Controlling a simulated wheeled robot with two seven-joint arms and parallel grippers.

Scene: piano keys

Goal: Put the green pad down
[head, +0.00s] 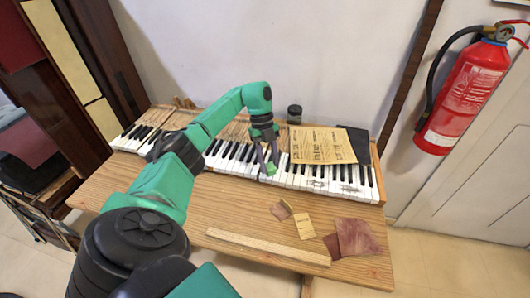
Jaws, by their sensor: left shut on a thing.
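The green pad (271,169) is small and sits between the fingertips of my left gripper (269,162). The gripper points down over the piano keyboard (315,181), near the middle of its white keys. My left gripper is shut on the pad. The pad is at or just above the keys; I cannot tell if it touches them. My right gripper is not in view.
A paper sheet (318,144) and a dark jar (294,114) are behind the keys. On the wooden table (235,215) lie a long wooden strip (268,246), sandpaper pieces (357,238) and a yellowish piece (304,226). A fire extinguisher (461,95) hangs at right.

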